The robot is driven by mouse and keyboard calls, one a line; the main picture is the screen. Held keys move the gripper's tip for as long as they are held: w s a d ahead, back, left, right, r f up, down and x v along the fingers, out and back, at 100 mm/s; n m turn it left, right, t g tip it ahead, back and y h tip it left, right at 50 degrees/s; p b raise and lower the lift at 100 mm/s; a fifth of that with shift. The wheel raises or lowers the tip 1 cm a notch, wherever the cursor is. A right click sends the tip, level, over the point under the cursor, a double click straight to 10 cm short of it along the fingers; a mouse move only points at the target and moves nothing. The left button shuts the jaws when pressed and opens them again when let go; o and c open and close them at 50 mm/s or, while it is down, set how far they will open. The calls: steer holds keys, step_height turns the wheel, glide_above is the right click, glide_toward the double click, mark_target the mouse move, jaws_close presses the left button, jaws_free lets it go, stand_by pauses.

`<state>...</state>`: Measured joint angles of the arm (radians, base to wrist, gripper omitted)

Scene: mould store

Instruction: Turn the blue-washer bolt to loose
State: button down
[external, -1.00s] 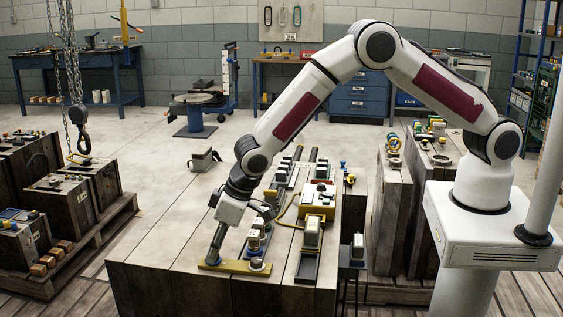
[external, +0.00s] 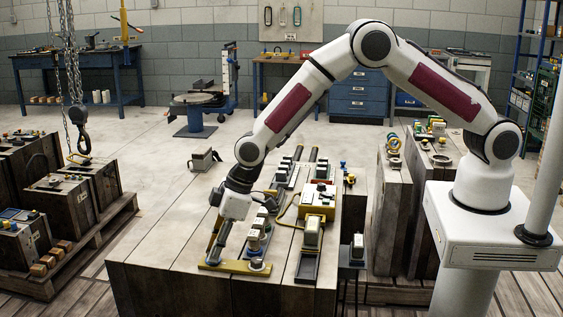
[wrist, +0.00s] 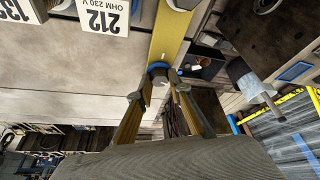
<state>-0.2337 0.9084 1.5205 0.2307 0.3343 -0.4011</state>
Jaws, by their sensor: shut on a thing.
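My gripper (wrist: 160,84) points down with its two fingertips closed around the head of the blue-washer bolt (wrist: 158,67). The blue washer shows as a thin rim beyond the fingertips. The bolt sits in a yellow bar (wrist: 171,34) that runs away from it; a small pale mark lies on the bar near the washer. In the external view my gripper (external: 212,260) is at the left end of the yellow bar (external: 236,267), where the fingers hide the bolt. A second, grey round bolt head (external: 257,264) sits at the bar's right end.
White number tags, one reading 212 (wrist: 103,15), stand beside the bar. The crate top left of the gripper (external: 160,245) is clear.

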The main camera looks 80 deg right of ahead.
steer(key=shift+d+f+n+g+y, duration=0.1)
steer(key=shift+n+g+y, duration=0.2)
steer(key=shift+n, duration=0.7)
steer(key=shift+d+n+g+y, duration=0.1)
steer(key=shift+n+g+y, duration=0.15)
steer(key=shift+n, duration=0.75)
steer(key=c, duration=1.8)
jaws_free()
steer(key=shift+c, duration=0.2)
steer(key=shift+v, duration=1.15)
steer(key=v, duration=0.9)
steer(key=shift+r, duration=0.35)
steer(key=shift+s, duration=0.1)
steer(key=shift+s+m, duration=0.1)
steer(key=shift+m, duration=0.2)
